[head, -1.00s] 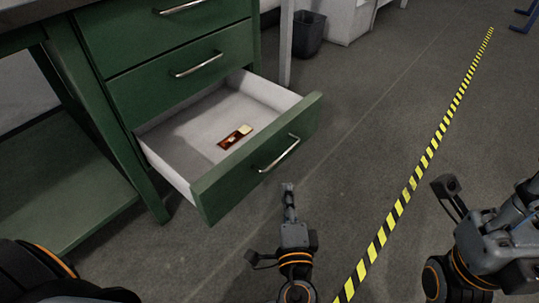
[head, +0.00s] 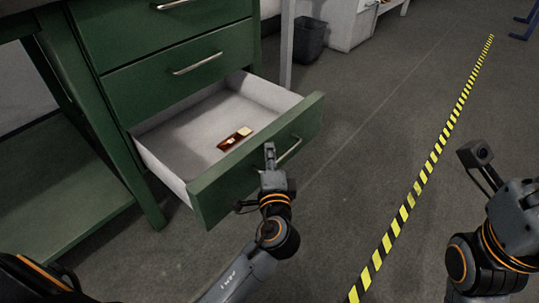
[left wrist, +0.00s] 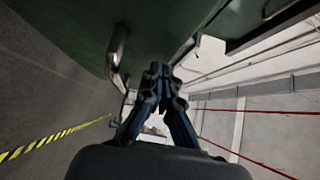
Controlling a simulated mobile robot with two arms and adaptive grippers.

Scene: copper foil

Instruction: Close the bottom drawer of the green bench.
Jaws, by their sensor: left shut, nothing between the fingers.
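The green bench (head: 150,45) stands at the left with its bottom drawer (head: 225,182) pulled well out. The drawer has a green front, pale inner walls and a metal handle (head: 291,150). My left gripper (head: 269,148) is shut and empty, in front of the drawer front just left of the handle. In the left wrist view its closed fingertips (left wrist: 161,70) are close to the green front, beside the handle (left wrist: 118,48). I cannot tell whether they touch it. My right gripper (head: 515,215) is at the right edge, its fingers not clearly shown.
A small brown and cream item (head: 235,139) lies inside the drawer. The two drawers above look shut. A dark bin (head: 309,39) stands behind the bench. A yellow and black floor stripe (head: 420,187) runs along the open floor at the right.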

